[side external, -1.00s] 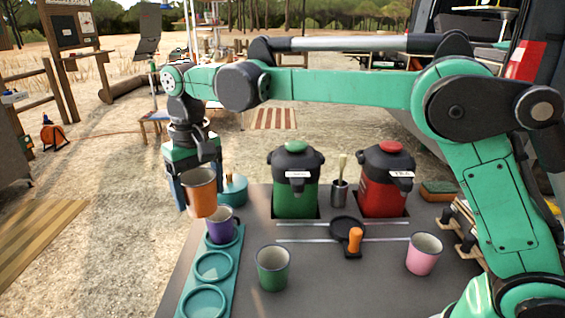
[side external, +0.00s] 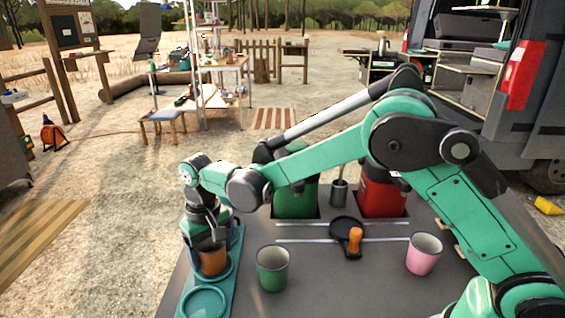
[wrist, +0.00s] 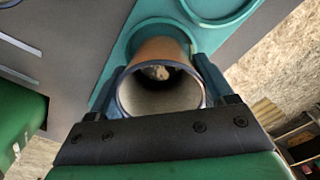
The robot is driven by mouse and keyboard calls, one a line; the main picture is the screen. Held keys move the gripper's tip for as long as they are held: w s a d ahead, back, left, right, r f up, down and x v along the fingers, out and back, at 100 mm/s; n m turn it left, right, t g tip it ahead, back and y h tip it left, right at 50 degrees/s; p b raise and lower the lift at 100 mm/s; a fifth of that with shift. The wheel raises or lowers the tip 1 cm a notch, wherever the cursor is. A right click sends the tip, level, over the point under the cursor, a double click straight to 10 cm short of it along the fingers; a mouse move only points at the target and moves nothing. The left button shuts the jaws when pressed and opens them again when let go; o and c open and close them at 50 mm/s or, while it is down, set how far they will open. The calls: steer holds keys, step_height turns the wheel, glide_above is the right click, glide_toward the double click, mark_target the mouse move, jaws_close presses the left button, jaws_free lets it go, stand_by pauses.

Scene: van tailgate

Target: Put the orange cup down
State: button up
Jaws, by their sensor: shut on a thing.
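The orange cup (side external: 213,263) is upright between the fingers of my gripper (side external: 209,250), at the middle ring of the teal tray (side external: 187,296). I cannot tell whether its base touches the tray. In the wrist view the orange cup (wrist: 160,50) shows its pale open mouth, with a finger of my gripper (wrist: 160,85) on each side. The teal tray (wrist: 128,45) lies beneath, with an empty ring beside the cup. The purple cup behind is mostly hidden by my gripper.
A green cup (side external: 272,268) stands right of the tray, and a pink cup (side external: 424,254) farther right. A pan-like tool with an orange handle (side external: 355,240) lies between them. Green (side external: 296,203) and red (side external: 381,198) dispensers stand behind, partly hidden by my arm. The front ring is empty.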

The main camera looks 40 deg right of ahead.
steer(key=shift+f, duration=0.1)
steer(key=o, duration=1.4)
step_height(320, 180, up, 12)
steer(key=s+d+t, duration=0.7)
steer(key=s+d, duration=0.5)
steer(key=s, duration=0.2)
steer(key=shift+s+d+f, duration=0.15)
steer(key=shift+f, duration=0.2)
